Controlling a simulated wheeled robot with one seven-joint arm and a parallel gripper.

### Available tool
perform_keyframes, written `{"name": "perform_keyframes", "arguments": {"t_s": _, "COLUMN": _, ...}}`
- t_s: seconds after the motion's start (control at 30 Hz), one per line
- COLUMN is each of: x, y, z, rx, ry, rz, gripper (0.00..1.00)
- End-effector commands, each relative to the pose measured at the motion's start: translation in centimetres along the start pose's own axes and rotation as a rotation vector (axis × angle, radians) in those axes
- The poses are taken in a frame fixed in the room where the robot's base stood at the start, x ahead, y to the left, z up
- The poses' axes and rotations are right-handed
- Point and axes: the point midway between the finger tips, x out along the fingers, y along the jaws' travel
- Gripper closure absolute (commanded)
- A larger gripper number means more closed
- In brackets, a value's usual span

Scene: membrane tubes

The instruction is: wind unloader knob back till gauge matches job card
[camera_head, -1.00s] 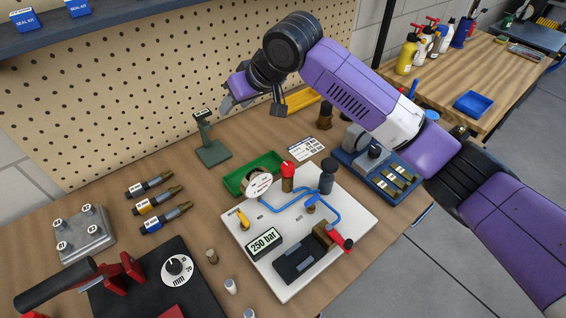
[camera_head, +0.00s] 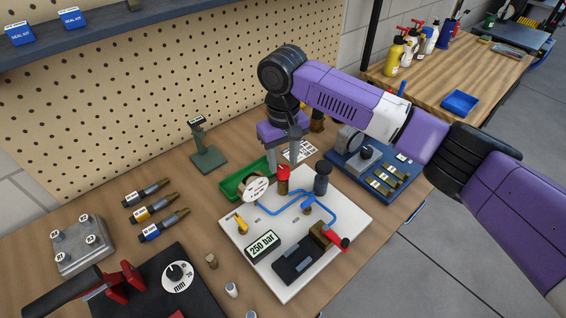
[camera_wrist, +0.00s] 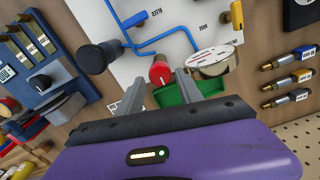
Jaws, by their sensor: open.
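The red knob (camera_head: 282,169) stands upright on its brass body on the white panel (camera_head: 352,205); it also shows in the wrist view (camera_wrist: 160,72). The round white gauge (camera_head: 257,187) sits beside it, its reading too small to tell. A white card (camera_head: 299,151), apparently the job card, lies behind the panel, partly hidden by my gripper. My gripper (camera_head: 283,162) is open and empty, pointing down just above and behind the red knob. In the wrist view, the knob appears between and beyond the two fingertips (camera_wrist: 161,80); I see no contact.
A black knob (camera_head: 322,178) stands close right of the red knob. A green tray (camera_head: 231,188) lies behind the gauge. The panel carries blue tubing, a 250 bar plate (camera_head: 263,246) and a red-handled valve (camera_head: 334,237). A blue fixture (camera_head: 375,168) stands at right.

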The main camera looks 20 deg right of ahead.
Motion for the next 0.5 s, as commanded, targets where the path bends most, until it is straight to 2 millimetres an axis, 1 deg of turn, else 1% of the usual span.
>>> {"name": "perform_keyframes", "arguments": {"t_s": 0.1, "x": 1.3, "y": 0.1, "z": 0.0, "rx": 0.001, "ry": -0.001, "rz": 0.001, "gripper": 0.57}}
{"name": "perform_keyframes", "arguments": {"t_s": 0.2, "x": 1.9, "y": 0.0, "z": 0.0, "rx": 0.000, "ry": 0.001, "rz": 0.001, "gripper": 0.57}}
{"name": "perform_keyframes", "arguments": {"t_s": 0.5, "x": 2.3, "y": 0.0, "z": -0.1, "rx": 0.000, "ry": 0.002, "rz": 0.000, "gripper": 0.57}}
